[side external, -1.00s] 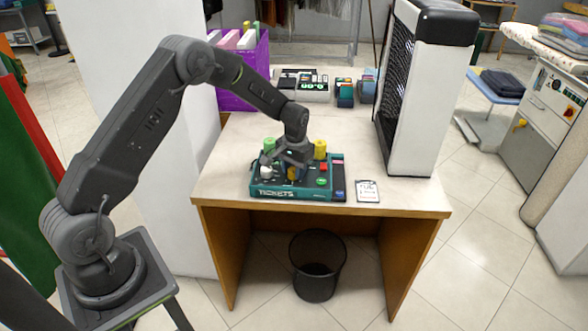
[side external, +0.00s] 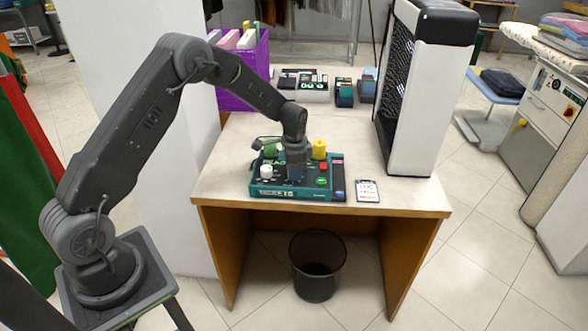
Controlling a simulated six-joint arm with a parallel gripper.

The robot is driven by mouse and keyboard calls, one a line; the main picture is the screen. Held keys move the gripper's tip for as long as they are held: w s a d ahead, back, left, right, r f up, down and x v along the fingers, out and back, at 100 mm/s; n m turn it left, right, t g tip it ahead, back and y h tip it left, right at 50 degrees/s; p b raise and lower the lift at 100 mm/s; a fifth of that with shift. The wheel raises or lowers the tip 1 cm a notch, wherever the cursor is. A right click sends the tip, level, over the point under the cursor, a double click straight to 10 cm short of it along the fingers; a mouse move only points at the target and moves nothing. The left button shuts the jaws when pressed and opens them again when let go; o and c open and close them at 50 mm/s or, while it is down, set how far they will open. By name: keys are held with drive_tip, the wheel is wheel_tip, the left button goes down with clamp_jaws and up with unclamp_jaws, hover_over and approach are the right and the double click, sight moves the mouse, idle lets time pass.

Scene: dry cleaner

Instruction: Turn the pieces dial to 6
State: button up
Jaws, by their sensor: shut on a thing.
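A teal ticket machine (side external: 268,192) with coloured knobs and buttons sits near the front of the counter. My gripper (side external: 295,175) points straight down at the middle of its panel and is shut on a dial there. My fingers hide the dial, so its setting and label cannot be read. A white knob (side external: 266,171) is to the left of my gripper, a green knob (side external: 270,150) behind left, and a yellow knob (side external: 319,149) behind right. A red button (side external: 323,167) and a green button (side external: 321,181) are to the right of my gripper.
A small white card (side external: 367,191) lies right of the machine. A tall white and black unit (side external: 430,90) stands on the counter's right side. A device with a green display (side external: 313,88) and a purple crate (side external: 236,100) are at the back. A black bin (side external: 317,268) stands below.

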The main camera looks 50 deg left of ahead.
drive_tip(key=shift+m, duration=0.4)
drive_tip(key=o, duration=0.9)
drive_tip(key=shift+o, duration=0.2)
wheel_tip(320, 180, up, 14)
drive_tip(key=shift+s+d, duration=0.15)
drive_tip(key=shift+d, duration=0.05)
drive_tip(key=shift+f, duration=0.1)
